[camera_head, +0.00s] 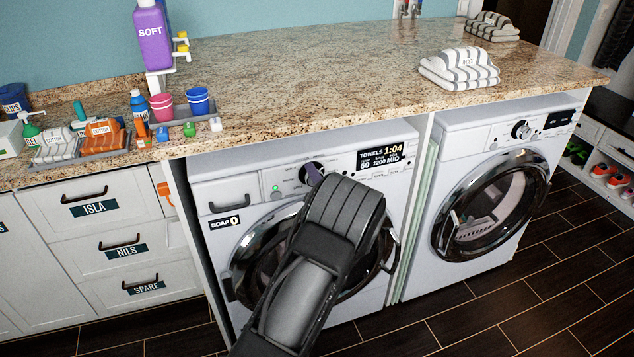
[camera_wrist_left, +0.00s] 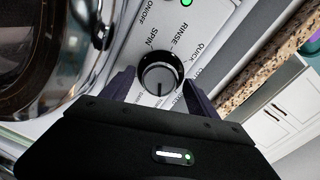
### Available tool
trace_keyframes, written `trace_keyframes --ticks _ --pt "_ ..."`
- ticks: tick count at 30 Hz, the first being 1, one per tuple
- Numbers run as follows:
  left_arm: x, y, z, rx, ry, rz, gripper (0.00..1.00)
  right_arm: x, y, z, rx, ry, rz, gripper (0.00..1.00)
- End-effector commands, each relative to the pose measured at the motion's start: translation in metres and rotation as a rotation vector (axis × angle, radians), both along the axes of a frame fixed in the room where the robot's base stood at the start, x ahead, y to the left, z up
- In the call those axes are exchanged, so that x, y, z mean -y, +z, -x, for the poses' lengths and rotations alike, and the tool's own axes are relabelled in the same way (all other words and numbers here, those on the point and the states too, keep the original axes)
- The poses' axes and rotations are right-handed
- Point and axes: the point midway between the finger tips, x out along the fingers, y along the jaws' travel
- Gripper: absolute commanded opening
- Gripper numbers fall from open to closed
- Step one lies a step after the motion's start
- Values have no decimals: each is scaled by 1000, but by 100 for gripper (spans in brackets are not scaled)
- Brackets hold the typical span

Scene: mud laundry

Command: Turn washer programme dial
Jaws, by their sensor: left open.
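The left washer (camera_head: 222,243) is white, with a round chrome-rimmed door and a control panel on top. The display (camera_head: 380,158) reads TOWELS 1:04, 60, 1200, MID. My right gripper is not in view.
A granite counter (camera_head: 330,75) overhangs the washers close above the panel. A second machine (camera_head: 480,150) with its own dial stands at right. Bottles, cups and folded cloths sit on the counter at left; striped towels (camera_head: 460,68) lie at right. Drawers (camera_head: 100,205) are at left.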

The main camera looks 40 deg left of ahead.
Motion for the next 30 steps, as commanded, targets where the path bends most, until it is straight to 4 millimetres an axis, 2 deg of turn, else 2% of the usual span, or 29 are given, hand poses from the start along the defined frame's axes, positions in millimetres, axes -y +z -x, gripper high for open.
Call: trace_keyframes --ticks 8,21,30 --pt "5 -1 3 -1 -1 2 69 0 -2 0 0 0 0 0" --pt "58 2 40 0 -2 2 69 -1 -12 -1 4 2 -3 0" --pt "64 3 45 0 1 0 69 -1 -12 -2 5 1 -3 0"
